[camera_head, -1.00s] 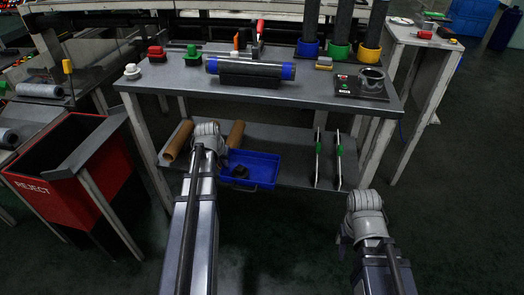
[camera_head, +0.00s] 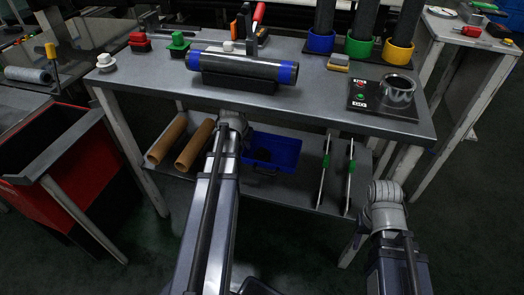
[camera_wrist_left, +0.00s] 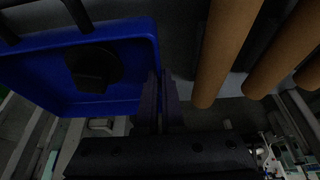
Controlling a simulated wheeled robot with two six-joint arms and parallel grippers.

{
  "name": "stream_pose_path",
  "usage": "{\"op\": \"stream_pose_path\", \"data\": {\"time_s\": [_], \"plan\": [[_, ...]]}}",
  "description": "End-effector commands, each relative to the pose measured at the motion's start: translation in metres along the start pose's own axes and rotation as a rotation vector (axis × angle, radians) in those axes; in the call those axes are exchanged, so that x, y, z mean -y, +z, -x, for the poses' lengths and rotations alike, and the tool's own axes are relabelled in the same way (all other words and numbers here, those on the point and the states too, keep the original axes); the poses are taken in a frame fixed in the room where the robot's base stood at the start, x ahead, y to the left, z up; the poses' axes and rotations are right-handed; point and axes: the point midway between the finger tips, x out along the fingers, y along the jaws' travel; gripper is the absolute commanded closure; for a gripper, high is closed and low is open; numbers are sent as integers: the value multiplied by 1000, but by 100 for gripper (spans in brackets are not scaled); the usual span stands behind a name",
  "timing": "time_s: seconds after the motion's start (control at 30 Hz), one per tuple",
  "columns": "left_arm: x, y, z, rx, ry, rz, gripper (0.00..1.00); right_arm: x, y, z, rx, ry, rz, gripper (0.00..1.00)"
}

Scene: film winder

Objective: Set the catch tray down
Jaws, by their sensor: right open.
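The blue catch tray (camera_head: 285,150) is at the lower shelf, right of my left wrist, with a dark lump (camera_wrist_left: 93,68) inside it. It fills the upper left of the left wrist view (camera_wrist_left: 35,72). My left gripper (camera_wrist_left: 164,78) has its two dark fingers close together on either side of the tray's wall, shut on it. In the head view my left wrist hides these fingers. I cannot tell whether the tray's bottom touches the shelf. My right gripper (camera_head: 362,222) is open and apart from the tray, low in front of the bench, mostly hidden by its wrist.
Brown tubes (camera_head: 195,145) lie left of the tray on the lower shelf (camera_head: 300,192). Two upright plates with green parts (camera_head: 326,165) stand to its right. The bench top (camera_head: 320,90) overhangs the shelf. A red reject bin (camera_head: 25,205) stands at left.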

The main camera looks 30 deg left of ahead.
Motion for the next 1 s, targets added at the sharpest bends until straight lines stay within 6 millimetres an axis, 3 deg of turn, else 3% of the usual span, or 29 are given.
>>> {"op": "stream_pose_path", "data": {"time_s": [0.27,0.6,0.83,1.0], "plan": [[0,5,-12,0,0,0,100,2,-1,-13,-1,-1,2,50],[0,24,-58,0,0,0,100,8,-4,-62,-4,-7,11,50],[0,24,-59,0,1,0,100,8,-4,-63,-4,-7,11,50],[0,30,-73,0,1,0,100,10,-6,-78,-4,-8,12,50]]}}
